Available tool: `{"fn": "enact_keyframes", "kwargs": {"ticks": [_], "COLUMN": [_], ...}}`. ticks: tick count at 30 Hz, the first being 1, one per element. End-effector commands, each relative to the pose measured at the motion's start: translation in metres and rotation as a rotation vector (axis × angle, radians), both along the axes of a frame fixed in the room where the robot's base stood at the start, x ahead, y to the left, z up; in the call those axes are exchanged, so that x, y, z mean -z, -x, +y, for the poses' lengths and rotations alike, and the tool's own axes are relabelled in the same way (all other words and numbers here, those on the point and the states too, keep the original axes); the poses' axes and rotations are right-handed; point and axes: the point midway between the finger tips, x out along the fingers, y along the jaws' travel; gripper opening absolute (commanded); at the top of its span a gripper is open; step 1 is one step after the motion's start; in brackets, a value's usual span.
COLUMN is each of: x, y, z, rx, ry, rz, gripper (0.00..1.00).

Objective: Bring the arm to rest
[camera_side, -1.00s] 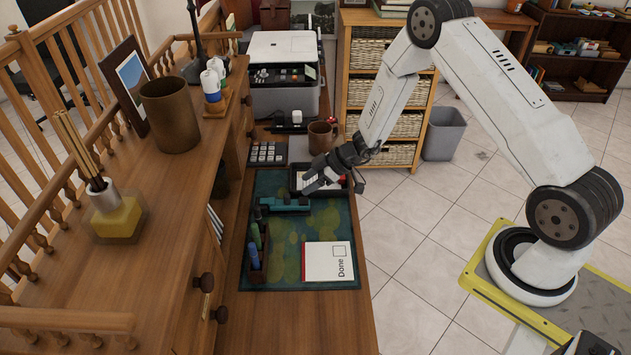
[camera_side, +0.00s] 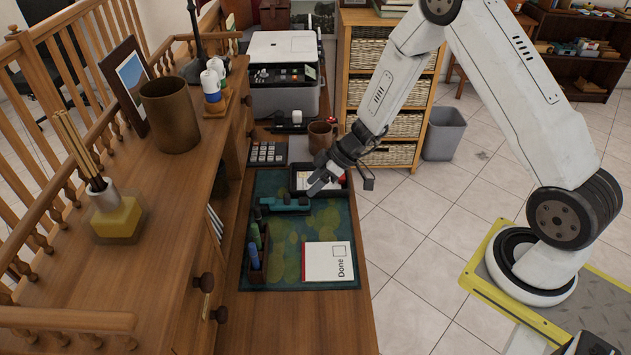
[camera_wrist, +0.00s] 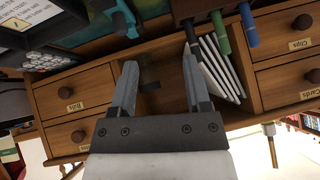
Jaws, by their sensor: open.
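Behind the fingers is the desk's drawer unit, with drawers labelled Bills (camera_wrist: 75,93), Clips (camera_wrist: 290,35) and Cards. The gripper partly hides the tray; whether it touches the tray cannot be told.
A teal stapler-like object (camera_side: 287,205), a "Done" card (camera_side: 315,262) and a holder with markers (camera_side: 257,270) are on the mat (camera_side: 285,235). A brown mug (camera_side: 321,136) stands behind the tray. Open tiled floor (camera_side: 410,235) lies right of the desk.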

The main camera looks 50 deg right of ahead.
Motion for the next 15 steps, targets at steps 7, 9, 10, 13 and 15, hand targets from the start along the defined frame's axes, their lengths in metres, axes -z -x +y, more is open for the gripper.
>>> {"fn": "enact_keyframes", "kwargs": {"ticks": [7, 9, 10, 13, 15], "x": [-0.027, -0.034, -0.037, -0.046, -0.052], "y": [0.033, 0.043, 0.047, 0.060, 0.069], "z": [0.014, 0.016, 0.016, 0.018, 0.019], "rx": [0.041, 0.059, 0.068, 0.100, 0.125], "ry": [0.029, 0.044, 0.050, 0.079, 0.100], "rz": [0.175, 0.219, 0.237, 0.291, 0.327], "gripper": [0.62, 0.62, 0.62, 0.62, 0.62]}}
